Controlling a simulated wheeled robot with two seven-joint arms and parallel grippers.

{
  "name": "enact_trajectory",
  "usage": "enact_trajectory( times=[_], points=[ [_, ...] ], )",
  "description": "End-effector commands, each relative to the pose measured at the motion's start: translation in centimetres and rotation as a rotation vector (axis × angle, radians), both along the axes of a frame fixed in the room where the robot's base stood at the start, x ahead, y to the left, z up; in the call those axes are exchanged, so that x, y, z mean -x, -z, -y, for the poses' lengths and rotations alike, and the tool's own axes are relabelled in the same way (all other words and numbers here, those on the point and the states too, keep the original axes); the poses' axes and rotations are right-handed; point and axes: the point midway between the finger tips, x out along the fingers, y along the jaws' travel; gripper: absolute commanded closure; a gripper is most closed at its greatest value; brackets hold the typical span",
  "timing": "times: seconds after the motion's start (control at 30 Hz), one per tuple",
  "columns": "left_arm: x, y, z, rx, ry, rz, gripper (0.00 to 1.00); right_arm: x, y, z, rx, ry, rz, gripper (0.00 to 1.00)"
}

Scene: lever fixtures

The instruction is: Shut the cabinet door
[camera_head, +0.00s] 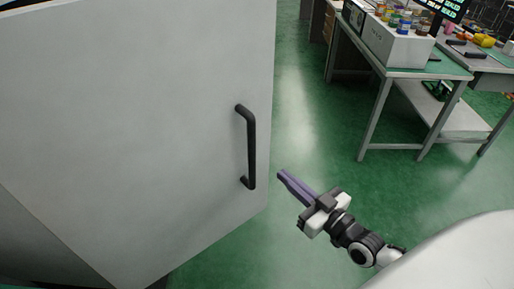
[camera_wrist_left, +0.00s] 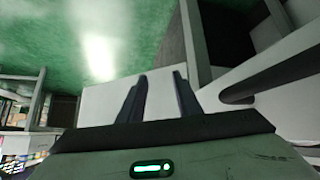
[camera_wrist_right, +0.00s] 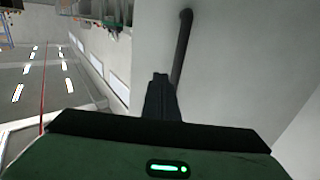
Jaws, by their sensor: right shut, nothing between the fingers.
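The cabinet door (camera_head: 150,110) is a large pale grey panel filling the left of the head view. A black bar handle (camera_head: 251,150) stands upright near its right edge. My right gripper (camera_head: 281,174) is shut and empty, just right of the door edge and handle in the picture. In the right wrist view its closed fingers (camera_wrist_right: 160,78) are in front of the door (camera_wrist_right: 240,60), beside the handle (camera_wrist_right: 182,45); I cannot tell whether they touch. My left gripper (camera_wrist_left: 160,78) shows only in its wrist view, with its fingers apart and nothing clearly between them.
A workbench (camera_head: 410,73) with a white box (camera_head: 395,45) and several colourful containers stands at the upper right. Green floor (camera_head: 310,130) is clear between the door and the bench. A dark bar (camera_wrist_left: 280,77) crosses the right of the left wrist view.

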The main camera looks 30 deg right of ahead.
Motion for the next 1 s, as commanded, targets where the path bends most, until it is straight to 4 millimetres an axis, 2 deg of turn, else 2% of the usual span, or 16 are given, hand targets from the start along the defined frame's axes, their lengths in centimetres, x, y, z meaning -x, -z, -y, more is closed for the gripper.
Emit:
enact_trajectory(
  times=[0.3, 0.5, 0.7, 1.0],
  points=[
    [0.0, 0.0, 0.0, 0.001, -0.001, 0.000, 0.69, -6.6, -0.1, -0.9, 0.000, 0.000, 0.003, 1.00],
    [0.0, 0.1, 0.0, 0.001, -0.001, 0.000, 0.69, -9.9, -0.1, -1.4, 0.000, -0.001, 0.001, 1.00],
    [0.0, 0.1, 0.0, 0.001, -0.001, 0.000, 0.69, -11.5, 0.0, -1.6, 0.000, -0.001, 0.000, 1.00],
    [0.0, 0.0, 0.0, 0.001, 0.001, 0.000, 0.69, -11.7, 0.0, -1.7, 0.000, -0.002, -0.001, 1.00]
  ],
)
